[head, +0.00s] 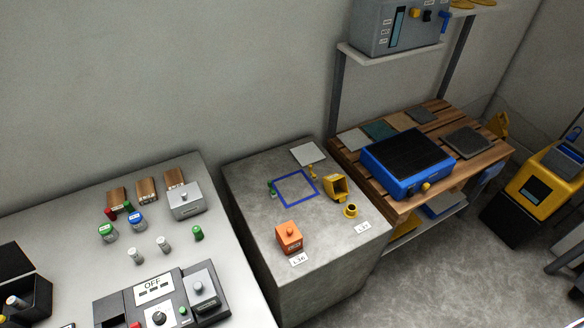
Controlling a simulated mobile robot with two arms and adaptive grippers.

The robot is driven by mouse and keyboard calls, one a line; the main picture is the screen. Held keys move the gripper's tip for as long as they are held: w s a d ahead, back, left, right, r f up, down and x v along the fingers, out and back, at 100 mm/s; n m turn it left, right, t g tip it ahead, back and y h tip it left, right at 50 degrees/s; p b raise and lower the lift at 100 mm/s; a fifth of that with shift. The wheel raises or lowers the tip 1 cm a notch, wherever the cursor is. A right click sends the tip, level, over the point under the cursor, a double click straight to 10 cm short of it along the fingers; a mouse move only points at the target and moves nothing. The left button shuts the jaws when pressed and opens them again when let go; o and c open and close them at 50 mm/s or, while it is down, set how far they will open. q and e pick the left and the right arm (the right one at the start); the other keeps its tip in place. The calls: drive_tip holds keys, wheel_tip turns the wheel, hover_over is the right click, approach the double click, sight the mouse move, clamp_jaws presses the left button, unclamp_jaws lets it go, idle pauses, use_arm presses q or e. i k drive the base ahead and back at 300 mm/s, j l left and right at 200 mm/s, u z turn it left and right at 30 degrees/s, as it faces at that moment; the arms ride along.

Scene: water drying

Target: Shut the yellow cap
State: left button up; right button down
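On the concrete block (262,194) stands a small hollow yellow piece (335,188) with a dark opening. Just in front of it is a short yellow round piece (351,211) with a flange at its base and a dark top. I cannot tell which of the two is the yellow cap, or whether either one is open or shut. A smaller yellow bit (312,173) lies near the blue square outline (295,204). Neither of my grippers shows in the head view.
An orange block (289,238) with a knob stands on the concrete block, near white labels. The white table (60,225) at left holds jars, a grey box (186,202) and a control panel (160,300). A blue device (407,163) sits on the wooden bench at right. A yellow machine (547,178) stands beyond.

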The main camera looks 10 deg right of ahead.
sight(334, 185)
drive_tip(key=l+u, duration=0.95)
drive_tip(key=u, duration=0.15)
